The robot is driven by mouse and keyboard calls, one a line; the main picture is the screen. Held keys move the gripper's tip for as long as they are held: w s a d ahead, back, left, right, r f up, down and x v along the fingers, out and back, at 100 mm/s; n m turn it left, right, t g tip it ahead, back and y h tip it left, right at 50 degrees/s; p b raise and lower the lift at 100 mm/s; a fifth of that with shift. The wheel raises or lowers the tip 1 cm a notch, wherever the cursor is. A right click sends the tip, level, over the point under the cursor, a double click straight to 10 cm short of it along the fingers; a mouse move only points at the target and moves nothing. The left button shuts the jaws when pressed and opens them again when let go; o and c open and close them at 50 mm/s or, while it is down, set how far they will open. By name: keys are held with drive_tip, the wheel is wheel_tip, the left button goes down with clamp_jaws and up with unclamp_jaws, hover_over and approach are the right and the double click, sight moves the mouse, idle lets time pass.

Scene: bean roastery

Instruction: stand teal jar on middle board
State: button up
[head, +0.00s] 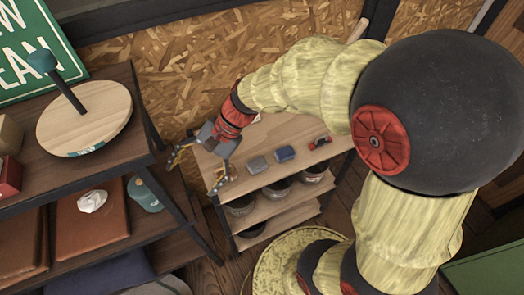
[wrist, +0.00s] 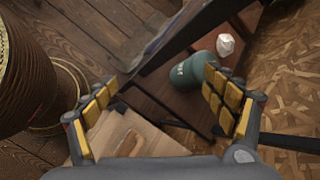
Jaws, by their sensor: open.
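The teal jar (head: 143,193) is at the right end of the middle board (head: 170,208) of the dark shelf unit on the left. It seems upright, with a pale mark on its side. The wrist view also shows the jar (wrist: 186,73), partly hidden behind the right-hand finger. My gripper (head: 197,170) is open and empty, to the right of the shelf and apart from the jar. In the wrist view its two yellow-padded fingers (wrist: 160,100) are spread wide, with the jar beyond the right-hand one.
A white crumpled item (head: 92,201) and brown flat items (head: 70,232) share the middle board. The top board holds a round wooden board (head: 112,110) with a teal-headed object. Dark posts frame the shelf. A low wooden rack (head: 240,185) with blocks and bowls stands behind my gripper.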

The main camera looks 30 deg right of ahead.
drive_tip(key=s+d+r+n+t+h, duration=0.3)
drive_tip(key=s+d+r+n+h, duration=0.1)
drive_tip(key=d, duration=0.4)
drive_tip(key=s+d+r+n+t+h, duration=0.3)
drive_tip(key=s+d+r+n+h, duration=0.1)
drive_tip(key=s+d+r+n, duration=0.1)
drive_tip(key=d+r+n, duration=0.1)
drive_tip(key=d+r, duration=0.1)
drive_tip(key=d, duration=0.1)
drive_tip(key=shift+s+r+h, duration=0.15)
drive_tip(key=shift+s+h, duration=0.05)
drive_tip(key=shift+h, duration=0.1)
